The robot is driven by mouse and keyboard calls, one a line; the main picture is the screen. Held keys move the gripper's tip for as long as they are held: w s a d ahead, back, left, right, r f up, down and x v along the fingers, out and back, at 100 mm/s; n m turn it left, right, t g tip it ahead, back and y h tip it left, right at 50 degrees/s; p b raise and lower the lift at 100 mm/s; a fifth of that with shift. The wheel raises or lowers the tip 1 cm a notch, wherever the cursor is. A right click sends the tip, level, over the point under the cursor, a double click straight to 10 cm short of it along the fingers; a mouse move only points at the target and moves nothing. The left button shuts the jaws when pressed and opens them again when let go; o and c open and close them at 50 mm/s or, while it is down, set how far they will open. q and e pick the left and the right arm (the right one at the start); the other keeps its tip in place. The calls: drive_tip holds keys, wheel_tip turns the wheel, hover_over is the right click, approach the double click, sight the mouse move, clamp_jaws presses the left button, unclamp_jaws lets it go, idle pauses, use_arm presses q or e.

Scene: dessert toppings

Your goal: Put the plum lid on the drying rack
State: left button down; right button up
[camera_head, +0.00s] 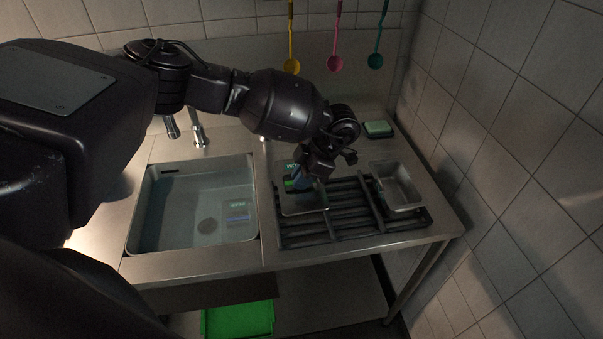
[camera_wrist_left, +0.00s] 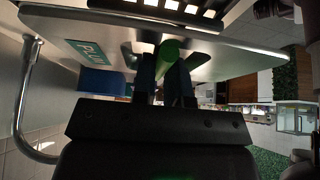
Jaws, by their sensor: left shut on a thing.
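My left gripper (camera_head: 304,181) is over the left part of the drying rack and is shut on the green handle (camera_wrist_left: 169,55) of a grey metal lid. The plum lid (camera_wrist_left: 225,62) fills the upper part of the left wrist view, with a green label reading PLUM (camera_wrist_left: 88,51). In the head view the lid (camera_head: 304,202) is over the left end of the black drying rack (camera_head: 345,222). I cannot tell whether it touches the bars. My fingers partly hide the lid's top. My right gripper is not in view.
A small metal container (camera_head: 397,190) stands on the rack's right part. The sink (camera_head: 150,215) is at left, with a blue-marked item (camera_head: 238,213) in it. A green sponge (camera_head: 378,128) lies behind the rack. Ladles hang on the wall. A green crate (camera_head: 238,319) is below.

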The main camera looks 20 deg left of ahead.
use_arm(q)
drive_tip(key=shift+f+b, duration=0.85)
drive_tip(key=shift+f, duration=0.65)
drive_tip(key=shift+f+b, duration=1.2)
drive_tip(key=shift+f, duration=0.5)
drive_tip(key=shift+f+b, duration=0.7)
drive_tip(key=shift+f, duration=0.5)
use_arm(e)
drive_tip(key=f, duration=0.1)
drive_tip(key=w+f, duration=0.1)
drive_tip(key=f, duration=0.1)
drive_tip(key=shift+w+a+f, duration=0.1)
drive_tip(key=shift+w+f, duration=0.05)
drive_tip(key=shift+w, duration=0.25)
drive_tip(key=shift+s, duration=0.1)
use_arm(q)
drive_tip(key=c, duration=1.1)
unclamp_jaws()
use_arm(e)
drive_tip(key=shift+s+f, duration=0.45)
